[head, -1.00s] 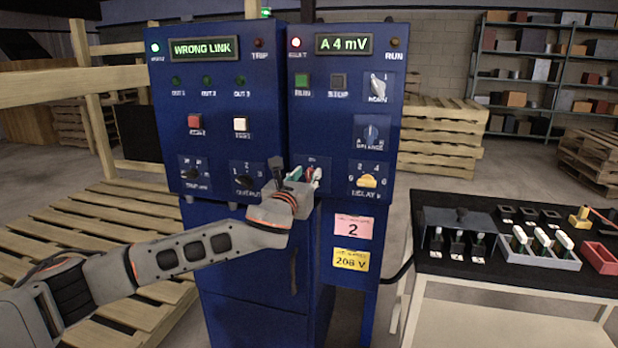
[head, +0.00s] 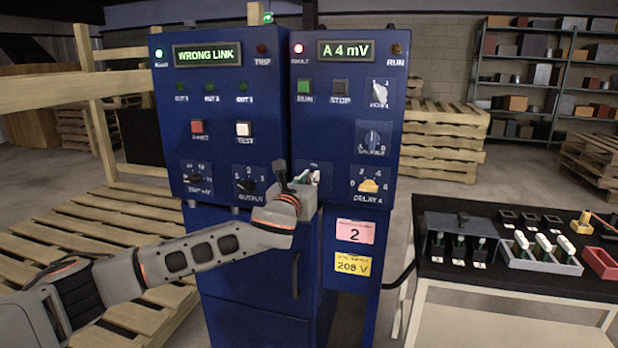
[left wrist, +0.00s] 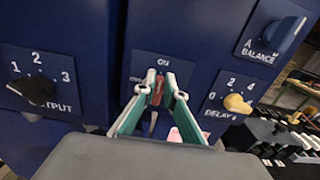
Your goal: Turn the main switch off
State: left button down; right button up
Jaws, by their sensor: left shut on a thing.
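The main switch (left wrist: 157,90) is a small red lever on a blue plate marked ON at the top, low on the right half of the blue cabinet. My left gripper (left wrist: 162,82) has its two green-and-white fingers on either side of the red lever, shut on it. The lever's upper end stands near the ON mark; a grey stem shows below it. In the head view my left gripper (head: 309,177) is at the plate and hides most of the lever. My right gripper is not in view.
An output knob (left wrist: 36,90) is left of the plate, and a yellow delay knob (left wrist: 237,103) and a blue balance knob (left wrist: 283,34) are close on the right. A black-topped table (head: 440,275) stands right of the cabinet. A pallet (head: 90,240) lies at the left.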

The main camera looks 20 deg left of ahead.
pick_arm(q)
jog(key=shift+r+p, duration=0.4)
jog(key=shift+r, duration=0.05)
jog(key=shift+a+r+n+p, duration=0.15)
jog(key=shift+n+p, duration=0.35)
jog(key=shift+p, duration=0.65)
jog(key=shift+n+p, duration=0.4)
jog(key=shift+p, duration=0.7)
jog(key=n+p, duration=0.1)
jog(key=p, duration=0.1)
jog(key=shift+a+f+p, duration=0.1)
jog(key=shift+f+p, duration=0.2)
jog(key=shift+f, duration=0.1)
jog(key=n, duration=0.5)
jog(key=f+n+p, duration=0.1)
jog(key=n, duration=0.4)
jog(key=a+f+n+p, duration=0.1)
jog(key=n, duration=0.3)
jog(key=shift+a+f+n, duration=0.1)
jog(key=shift+f+n, duration=0.05)
jog(key=shift+n, duration=0.25)
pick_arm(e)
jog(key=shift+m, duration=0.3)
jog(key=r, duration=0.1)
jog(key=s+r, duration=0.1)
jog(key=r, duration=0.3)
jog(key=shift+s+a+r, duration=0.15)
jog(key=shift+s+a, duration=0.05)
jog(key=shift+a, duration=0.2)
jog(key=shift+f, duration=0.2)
